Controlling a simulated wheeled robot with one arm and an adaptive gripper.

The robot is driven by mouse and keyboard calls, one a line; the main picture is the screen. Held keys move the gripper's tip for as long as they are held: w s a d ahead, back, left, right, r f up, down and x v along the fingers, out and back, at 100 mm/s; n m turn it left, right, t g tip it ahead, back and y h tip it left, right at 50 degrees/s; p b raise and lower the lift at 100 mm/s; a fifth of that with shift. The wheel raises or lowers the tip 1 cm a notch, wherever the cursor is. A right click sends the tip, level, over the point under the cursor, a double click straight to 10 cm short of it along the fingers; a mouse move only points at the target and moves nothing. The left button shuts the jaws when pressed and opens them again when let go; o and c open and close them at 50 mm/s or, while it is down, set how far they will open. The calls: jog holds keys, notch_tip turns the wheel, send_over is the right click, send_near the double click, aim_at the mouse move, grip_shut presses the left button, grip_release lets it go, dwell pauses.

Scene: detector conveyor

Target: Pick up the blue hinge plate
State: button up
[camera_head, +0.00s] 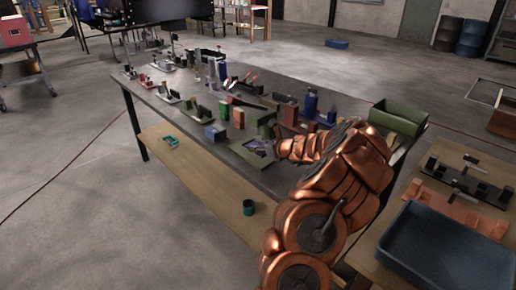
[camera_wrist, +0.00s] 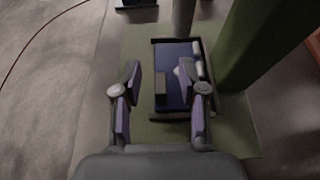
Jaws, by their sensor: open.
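In the wrist view, a dark blue plate (camera_wrist: 177,55), likely the blue hinge plate, lies in a dark frame on a green base (camera_wrist: 140,42). A small brown block and pale round parts show on or beside it. My gripper (camera_wrist: 160,85) is open above it, one finger on either side in the picture. I cannot tell any contact. In the head view my gripper (camera_head: 266,143) is over the green fixture (camera_head: 247,156), and the plate is hard to make out.
A tall green upright (camera_wrist: 255,45) stands close to the right of my gripper. The long table (camera_head: 150,92) holds several fixtures and blocks. A green bin (camera_head: 398,117) is at its right end. A blue tray (camera_head: 440,245) sits on the right-hand table. A teal cup (camera_head: 248,207) stands on the lower board.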

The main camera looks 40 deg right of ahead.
jog(key=shift+w+f, duration=0.15)
jog(key=shift+w, duration=0.2)
grip_shut()
dwell(0.3)
